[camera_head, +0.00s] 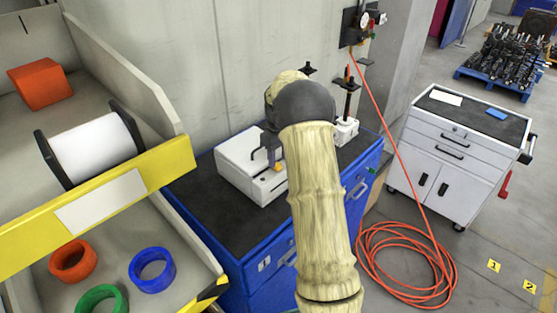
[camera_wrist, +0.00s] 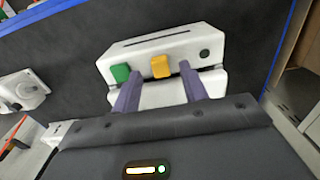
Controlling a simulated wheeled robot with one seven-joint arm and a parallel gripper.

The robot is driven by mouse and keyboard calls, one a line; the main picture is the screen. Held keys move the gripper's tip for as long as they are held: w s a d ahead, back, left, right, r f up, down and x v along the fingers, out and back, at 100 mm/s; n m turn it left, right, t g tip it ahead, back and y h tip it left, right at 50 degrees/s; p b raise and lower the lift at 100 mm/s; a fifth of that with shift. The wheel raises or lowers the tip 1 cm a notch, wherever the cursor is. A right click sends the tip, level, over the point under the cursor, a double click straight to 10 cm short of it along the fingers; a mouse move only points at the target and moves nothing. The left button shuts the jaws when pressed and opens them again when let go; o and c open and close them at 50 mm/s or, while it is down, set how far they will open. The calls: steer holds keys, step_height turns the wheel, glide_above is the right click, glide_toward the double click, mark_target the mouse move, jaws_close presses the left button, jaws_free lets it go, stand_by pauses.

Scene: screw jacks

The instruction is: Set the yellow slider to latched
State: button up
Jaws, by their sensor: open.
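The yellow slider (camera_wrist: 160,66) sits on the front edge of a white box (camera_wrist: 150,47), right of a green slider (camera_wrist: 120,73). In the wrist view my gripper (camera_wrist: 159,71) is open. Its two purple fingers stand on either side of the yellow slider, apart from it, with the left finger close to the green slider. In the head view the white box (camera_head: 236,160) rests on a dark bench top and the yellow slider (camera_head: 278,167) shows as a small patch beside my gripper (camera_head: 265,153). I cannot read any latch marking.
A dark round knob (camera_wrist: 205,53) is on the box's right. A screw jack (camera_head: 347,108) stands behind on the blue bench (camera_head: 212,205). A shelf with rings (camera_head: 152,270) and a spool (camera_head: 92,150) is at left. An orange hose (camera_head: 405,265) lies coiled on the floor.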

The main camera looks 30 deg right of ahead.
mark_target(278, 166)
steer(key=shift+f+p, duration=0.35)
steer(key=shift+f, duration=1.25)
